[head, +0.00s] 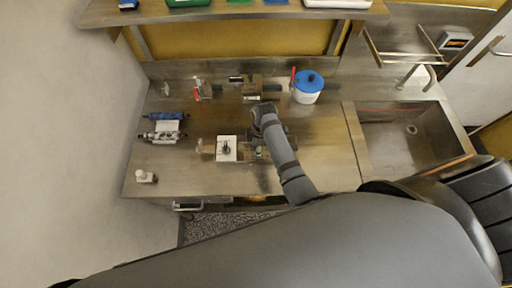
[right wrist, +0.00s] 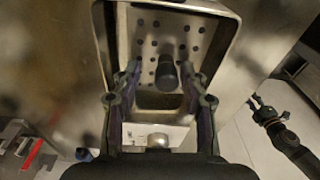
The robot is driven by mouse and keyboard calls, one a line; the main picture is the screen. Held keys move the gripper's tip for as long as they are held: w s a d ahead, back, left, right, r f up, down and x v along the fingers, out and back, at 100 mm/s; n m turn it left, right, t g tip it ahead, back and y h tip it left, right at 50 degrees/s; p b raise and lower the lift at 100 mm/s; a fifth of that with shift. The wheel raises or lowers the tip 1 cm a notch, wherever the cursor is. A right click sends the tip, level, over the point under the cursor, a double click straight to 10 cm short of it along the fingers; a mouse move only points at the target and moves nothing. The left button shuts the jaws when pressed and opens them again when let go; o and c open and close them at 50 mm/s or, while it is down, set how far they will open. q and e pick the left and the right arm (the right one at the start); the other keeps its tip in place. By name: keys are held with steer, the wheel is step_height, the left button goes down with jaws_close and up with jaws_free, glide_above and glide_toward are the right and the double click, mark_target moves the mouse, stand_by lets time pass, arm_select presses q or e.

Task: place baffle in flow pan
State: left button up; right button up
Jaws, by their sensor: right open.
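In the right wrist view a grey perforated plate with a black knob (right wrist: 166,76), which looks like the baffle, lies within the raised metal rim of a pan (right wrist: 228,12). I cannot tell whether it sits flat in the pan. My right gripper (right wrist: 165,80) is open, with one finger on each side of the knob and a gap showing between them and it. In the head view my right arm reaches over the bench and hides most of the pan and the gripper's fingertips.
The metal bench (head: 300,180) holds a white block with a dark fitting (head: 227,149), a blue-lidded pot (head: 307,86) at the back, blue and silver parts (head: 163,132) at the left, and a small white item (head: 146,177). A sink (head: 405,140) is at the right. The bench's front left is mostly clear.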

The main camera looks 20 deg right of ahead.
steer(key=shift+s+d+r, duration=0.1)
steer(key=shift+r, duration=0.55)
arm_select(q)
steer(key=shift+w, duration=0.2)
arm_select(e)
step_height(320, 180, up, 11)
steer(key=d, duration=0.1)
steer(key=shift+s+d, duration=0.15)
steer(key=shift+d, duration=0.05)
arm_select(q)
steer(key=shift+w, duration=0.1)
